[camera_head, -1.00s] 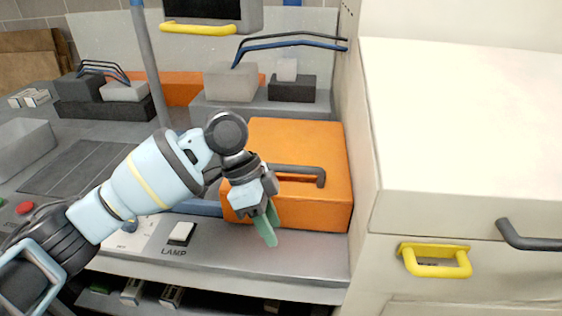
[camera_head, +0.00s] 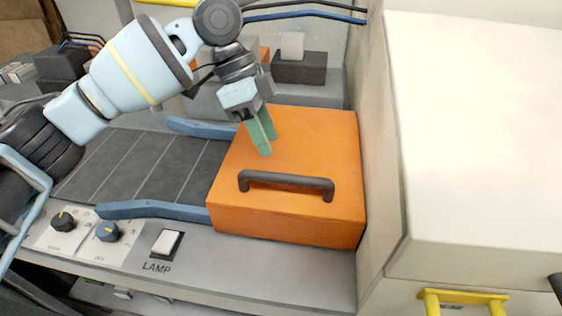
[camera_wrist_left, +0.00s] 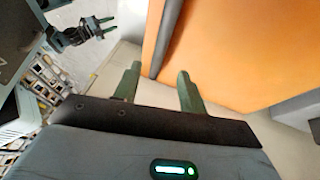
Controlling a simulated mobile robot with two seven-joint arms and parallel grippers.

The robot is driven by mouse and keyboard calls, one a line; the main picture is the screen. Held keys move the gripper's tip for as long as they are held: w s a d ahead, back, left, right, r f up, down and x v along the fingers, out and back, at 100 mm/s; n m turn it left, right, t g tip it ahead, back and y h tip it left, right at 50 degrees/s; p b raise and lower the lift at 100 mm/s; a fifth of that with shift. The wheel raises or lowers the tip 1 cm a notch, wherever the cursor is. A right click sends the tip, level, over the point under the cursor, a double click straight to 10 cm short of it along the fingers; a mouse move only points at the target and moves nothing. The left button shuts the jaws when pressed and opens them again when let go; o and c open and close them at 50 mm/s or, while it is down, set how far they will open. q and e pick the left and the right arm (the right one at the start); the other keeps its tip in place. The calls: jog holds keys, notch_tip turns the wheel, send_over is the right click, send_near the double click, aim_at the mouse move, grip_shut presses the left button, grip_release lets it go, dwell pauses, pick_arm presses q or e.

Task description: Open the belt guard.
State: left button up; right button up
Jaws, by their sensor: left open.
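The belt guard is an orange box-like cover (camera_head: 290,135) over the right end of the dark belt in the head view. It lies flat, with a dark bar handle (camera_head: 287,181) on top near its front edge. My left gripper (camera_head: 262,136) is open and empty, with green fingers pointing down over the guard, behind the handle in the picture. I cannot tell whether the fingertips touch the cover. In the left wrist view an orange surface (camera_wrist_left: 245,50) fills the upper right, beyond the spread left fingers (camera_wrist_left: 158,85). My right gripper (camera_wrist_left: 102,24) shows small there, fingers apart and empty.
A cream cabinet (camera_head: 475,130) stands close to the guard's right side. The belt (camera_head: 140,165) with blue side rails runs left. A panel with knobs (camera_head: 108,231) and a LAMP switch (camera_head: 166,242) lies in front. Grey blocks and blue and black cables are behind.

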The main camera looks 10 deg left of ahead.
aim_at(282, 174)
pick_arm(q)
jog(key=shift+x, duration=3.8)
grip_shut()
